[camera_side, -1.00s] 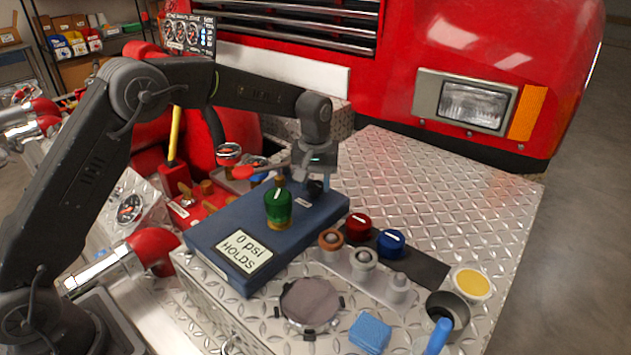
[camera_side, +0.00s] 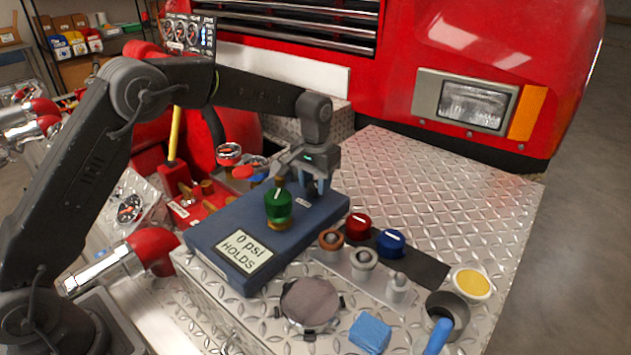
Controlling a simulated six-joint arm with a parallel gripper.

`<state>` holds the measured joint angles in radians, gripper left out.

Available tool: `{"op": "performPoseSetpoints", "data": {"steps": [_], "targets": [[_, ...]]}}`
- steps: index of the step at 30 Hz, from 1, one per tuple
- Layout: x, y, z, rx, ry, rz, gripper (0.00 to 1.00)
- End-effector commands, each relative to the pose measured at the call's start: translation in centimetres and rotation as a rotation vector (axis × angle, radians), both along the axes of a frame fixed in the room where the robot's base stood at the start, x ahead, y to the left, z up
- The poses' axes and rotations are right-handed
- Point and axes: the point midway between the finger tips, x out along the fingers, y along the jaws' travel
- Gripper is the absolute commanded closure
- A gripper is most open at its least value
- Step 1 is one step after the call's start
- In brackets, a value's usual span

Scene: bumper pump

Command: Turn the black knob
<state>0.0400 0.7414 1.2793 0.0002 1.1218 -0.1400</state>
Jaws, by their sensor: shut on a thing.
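My gripper (camera_side: 319,185) points down at the far right end of the blue box (camera_side: 235,212), at the black knob's place. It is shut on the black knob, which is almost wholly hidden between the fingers. A small white label shows on the box just in front of the fingers. A green knob (camera_side: 278,205) on a brass base stands upright on the same box, to the left of the gripper and apart from it. A card reading "0 psi HOLDS" (camera_side: 244,252) lies on the near end of the box.
A red knob (camera_side: 358,226) and a blue knob (camera_side: 391,242) sit on a dark strip to the right. Several fittings, a round gauge-like disc (camera_side: 310,303), a blue sponge (camera_side: 370,334) and a cup (camera_side: 446,312) lie nearer. The diamond plate (camera_side: 440,190) to the right is clear.

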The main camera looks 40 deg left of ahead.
Motion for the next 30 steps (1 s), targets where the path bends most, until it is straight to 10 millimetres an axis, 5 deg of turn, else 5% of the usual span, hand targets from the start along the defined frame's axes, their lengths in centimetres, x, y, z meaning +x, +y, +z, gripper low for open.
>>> {"op": "performPoseSetpoints", "data": {"steps": [30], "targets": [[0.08,-0.01,0.09,0.000,-0.005,-0.826,0.84]]}}
